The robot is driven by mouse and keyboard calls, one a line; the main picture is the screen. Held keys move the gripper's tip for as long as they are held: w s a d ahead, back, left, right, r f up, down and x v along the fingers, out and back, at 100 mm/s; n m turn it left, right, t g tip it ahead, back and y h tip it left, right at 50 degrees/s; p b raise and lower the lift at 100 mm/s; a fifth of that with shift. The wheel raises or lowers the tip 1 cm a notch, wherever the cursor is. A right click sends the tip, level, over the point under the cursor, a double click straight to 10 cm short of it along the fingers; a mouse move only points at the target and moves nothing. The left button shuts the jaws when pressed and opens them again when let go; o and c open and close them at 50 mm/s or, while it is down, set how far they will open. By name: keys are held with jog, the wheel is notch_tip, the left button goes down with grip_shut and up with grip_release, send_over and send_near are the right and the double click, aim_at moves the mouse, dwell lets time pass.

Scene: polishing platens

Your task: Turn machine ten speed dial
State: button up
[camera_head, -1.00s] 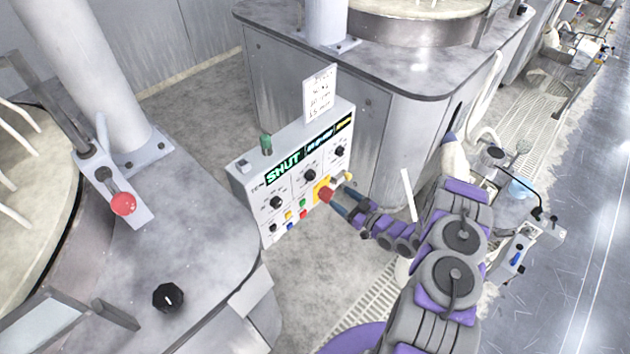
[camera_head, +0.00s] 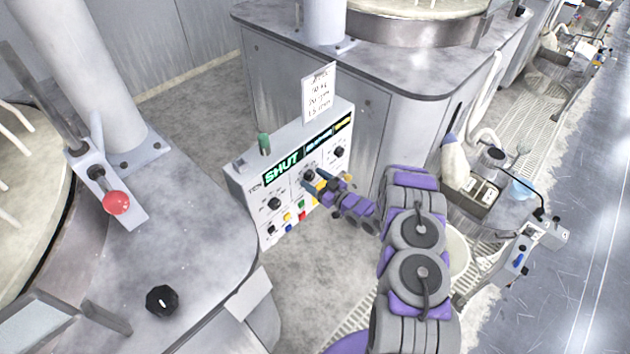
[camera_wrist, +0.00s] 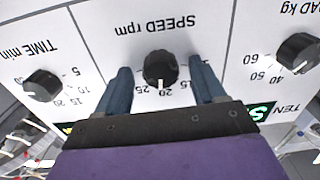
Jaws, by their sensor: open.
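The machine ten control panel (camera_head: 288,190) has a "TEN" label and a lit display (camera_head: 283,168) reading "SHUT". Its black speed dial (camera_head: 309,175) is the middle of three upper dials. In the wrist view, upside down, the "SPEED rpm" dial (camera_wrist: 160,68) has its white mark at 20. My gripper (camera_head: 312,183) is open, and it also shows in the wrist view (camera_wrist: 163,72). Its blue fingers stand on either side of the speed dial, with a visible gap on each side. Finger depth relative to the dial is unclear.
The time dial (camera_wrist: 42,84) and load dial (camera_wrist: 298,54) flank the speed dial. Coloured buttons (camera_head: 288,217) sit below, partly hidden by my gripper. A green knob (camera_head: 264,143) and a paper card (camera_head: 318,92) stand atop the panel.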

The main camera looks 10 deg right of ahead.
jog(key=shift+c, duration=0.3)
jog(key=c, duration=1)
jog(key=shift+r+n+p, duration=0.15)
jog(key=shift+n+p, duration=0.15)
jog(key=shift+p, duration=0.3)
jog(key=shift+n+p, duration=0.45)
jog(key=shift+n, duration=0.15)
jog(key=o, duration=1.1)
jog(key=shift+c, duration=0.2)
jog(key=p+v, duration=0.2)
jog(key=v, duration=1.5)
jog(key=shift+s+d+p, duration=0.15)
jog(key=shift+p, duration=0.15)
